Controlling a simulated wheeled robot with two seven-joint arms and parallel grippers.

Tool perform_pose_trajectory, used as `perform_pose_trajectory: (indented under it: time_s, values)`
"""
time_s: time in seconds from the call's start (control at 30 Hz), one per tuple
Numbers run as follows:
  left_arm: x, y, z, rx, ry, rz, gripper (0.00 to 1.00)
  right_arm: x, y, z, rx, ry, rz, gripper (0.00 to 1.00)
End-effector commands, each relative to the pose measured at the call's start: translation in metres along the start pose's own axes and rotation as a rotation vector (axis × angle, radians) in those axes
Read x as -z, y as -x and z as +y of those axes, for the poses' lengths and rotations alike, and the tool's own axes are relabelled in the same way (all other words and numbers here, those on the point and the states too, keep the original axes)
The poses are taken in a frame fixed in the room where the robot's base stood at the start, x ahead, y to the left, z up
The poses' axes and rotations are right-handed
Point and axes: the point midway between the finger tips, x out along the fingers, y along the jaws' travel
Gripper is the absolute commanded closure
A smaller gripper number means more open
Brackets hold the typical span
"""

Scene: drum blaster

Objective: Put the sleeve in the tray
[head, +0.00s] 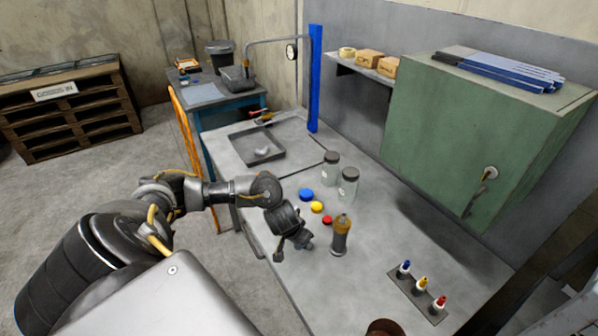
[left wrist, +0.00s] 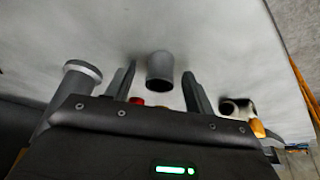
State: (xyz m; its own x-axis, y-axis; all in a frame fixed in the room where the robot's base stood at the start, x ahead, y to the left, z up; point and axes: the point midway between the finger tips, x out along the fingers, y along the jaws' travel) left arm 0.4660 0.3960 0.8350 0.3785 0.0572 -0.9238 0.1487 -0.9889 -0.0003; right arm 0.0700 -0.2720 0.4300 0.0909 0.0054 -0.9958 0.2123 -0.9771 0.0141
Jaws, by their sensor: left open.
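My left gripper (head: 293,250) is open, low over the right-hand workbench, just left of an amber-topped metal cylinder (head: 341,237). In the left wrist view a short dark grey hollow cylinder, which looks like the sleeve (left wrist: 160,69), lies in line with the gap between the open fingers of my left gripper (left wrist: 157,80). I see clear space on both sides of it. In the head view I cannot make out the sleeve; my gripper probably hides it. The shallow grey tray (head: 236,158) lies at the bench's far left and holds a small pale object (head: 263,152). My right gripper is not in view.
Blue (head: 306,194), yellow (head: 317,207) and red (head: 327,220) caps and two lidded jars (head: 348,186) stand near my gripper. A holder with three small bottles (head: 422,284) is at right. A green cabinet (head: 470,130) overhangs the bench's back.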

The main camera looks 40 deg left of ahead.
Motion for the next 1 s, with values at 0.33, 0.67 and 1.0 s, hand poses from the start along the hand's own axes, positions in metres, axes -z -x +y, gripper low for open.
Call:
perform_pose_trajectory:
  time_s: [0.33,0.67,1.0]
  values:
    - [0.000,0.000,0.000,0.000,0.000,0.000,0.64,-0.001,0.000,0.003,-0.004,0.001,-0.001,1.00]
    - [0.001,0.000,0.000,0.000,0.000,0.001,1.00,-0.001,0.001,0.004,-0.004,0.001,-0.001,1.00]
    - [0.006,0.012,0.001,-0.002,0.001,0.002,1.00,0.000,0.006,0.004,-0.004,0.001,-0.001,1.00]
